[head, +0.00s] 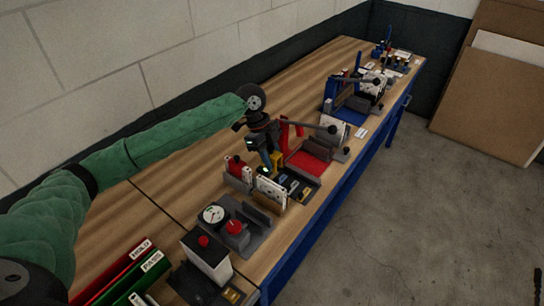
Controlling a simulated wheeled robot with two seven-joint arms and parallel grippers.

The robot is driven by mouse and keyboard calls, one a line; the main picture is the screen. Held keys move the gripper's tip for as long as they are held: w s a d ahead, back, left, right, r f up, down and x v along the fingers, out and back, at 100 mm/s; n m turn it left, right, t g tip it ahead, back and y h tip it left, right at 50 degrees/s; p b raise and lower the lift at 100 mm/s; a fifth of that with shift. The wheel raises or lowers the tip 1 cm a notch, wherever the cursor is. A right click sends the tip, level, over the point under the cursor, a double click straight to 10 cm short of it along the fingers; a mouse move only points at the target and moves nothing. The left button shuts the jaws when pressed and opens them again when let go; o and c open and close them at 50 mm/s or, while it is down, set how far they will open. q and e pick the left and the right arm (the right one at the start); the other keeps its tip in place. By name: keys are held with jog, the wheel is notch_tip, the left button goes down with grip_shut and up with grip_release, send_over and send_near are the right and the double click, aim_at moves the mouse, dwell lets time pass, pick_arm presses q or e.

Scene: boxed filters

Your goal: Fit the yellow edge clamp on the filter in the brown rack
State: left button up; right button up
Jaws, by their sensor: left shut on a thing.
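My left gripper (271,165) reaches in over the bench, pointing down, and is shut on a small yellow piece (277,160), which looks like the yellow edge clamp. The gripper hides part of it. The gripper is behind and above this panel; I cannot tell if the clamp touches anything. A second holder with a red part (236,164) stands to its left. I cannot tell which holder is the brown rack. My right gripper is not in view.
A dark tray with small coloured pieces (296,187) and a red fixture (307,161) lie right of the gripper. A gauge unit (213,215) and a white box with a red button (206,254) stand nearer. Blue fixtures (346,100) stand farther along. Bare wood (165,190) lies left.

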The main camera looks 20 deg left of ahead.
aim_at(271, 183)
pick_arm(q)
jog(key=shift+s+f+b, duration=0.15)
jog(key=shift+f+b, duration=0.55)
jog(key=shift+f, duration=0.95)
jog(key=shift+f+b, duration=0.55)
jog(key=shift+f, duration=1.25)
jog(key=shift+s+p, duration=0.1)
jog(key=shift+p, duration=0.35)
jog(key=shift+f, duration=0.45)
jog(key=shift+f+b, duration=0.4)
jog(key=shift+f, duration=0.25)
jog(key=shift+f, duration=0.75)
jog(key=shift+f+b, duration=0.6)
jog(key=shift+f, duration=0.5)
